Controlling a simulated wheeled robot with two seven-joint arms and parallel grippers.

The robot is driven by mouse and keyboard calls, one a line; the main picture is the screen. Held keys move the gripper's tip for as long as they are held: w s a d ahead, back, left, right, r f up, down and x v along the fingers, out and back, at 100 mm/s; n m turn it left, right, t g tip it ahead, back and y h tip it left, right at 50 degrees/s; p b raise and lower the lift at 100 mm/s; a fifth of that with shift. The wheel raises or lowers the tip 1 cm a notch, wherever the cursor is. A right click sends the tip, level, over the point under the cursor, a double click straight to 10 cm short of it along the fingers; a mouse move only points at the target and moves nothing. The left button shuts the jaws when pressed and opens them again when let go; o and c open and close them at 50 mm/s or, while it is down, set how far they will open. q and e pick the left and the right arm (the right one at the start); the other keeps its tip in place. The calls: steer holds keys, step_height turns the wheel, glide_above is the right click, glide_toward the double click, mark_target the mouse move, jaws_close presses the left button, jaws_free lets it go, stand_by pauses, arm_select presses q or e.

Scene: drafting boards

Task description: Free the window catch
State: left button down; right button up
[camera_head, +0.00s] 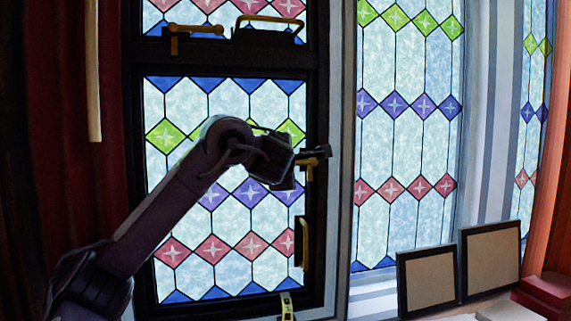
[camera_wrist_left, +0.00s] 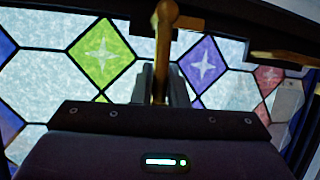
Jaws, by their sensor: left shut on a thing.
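The leaded-glass window (camera_head: 225,105) has a dark frame. A brass catch (camera_head: 309,174) sits on the right stile of its lower sash, partly hidden by my gripper. My left gripper (camera_head: 312,154) reaches it from the left and is shut on it. In the left wrist view, the brass catch lever (camera_wrist_left: 163,35) stands upright between the two fingers of the left gripper (camera_wrist_left: 162,78). A second brass catch (camera_head: 180,30) is on the rail above, its lever pointing right. My right gripper is not in view.
Brass pull handles are on the upper sash (camera_head: 268,19) and the lower right stile (camera_head: 304,243). Dark-framed boards (camera_head: 402,285) lean on the right, near red blocks (camera_head: 548,289). A dark red curtain (camera_head: 60,140) and a pale rod (camera_head: 93,80) hang at left.

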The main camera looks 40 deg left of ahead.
arm_select(q)
steer(key=shift+d, duration=0.1)
steer(key=c, duration=1.8)
jaws_free()
steer(key=o, duration=0.4)
steer(key=shift+d, duration=0.2)
steer(key=shift+c, duration=0.2)
steer(key=v, duration=0.7)
steer(key=shift+s+d+b, duration=0.25)
steer(key=shift+s+b, duration=0.05)
steer(key=shift+b, duration=0.1)
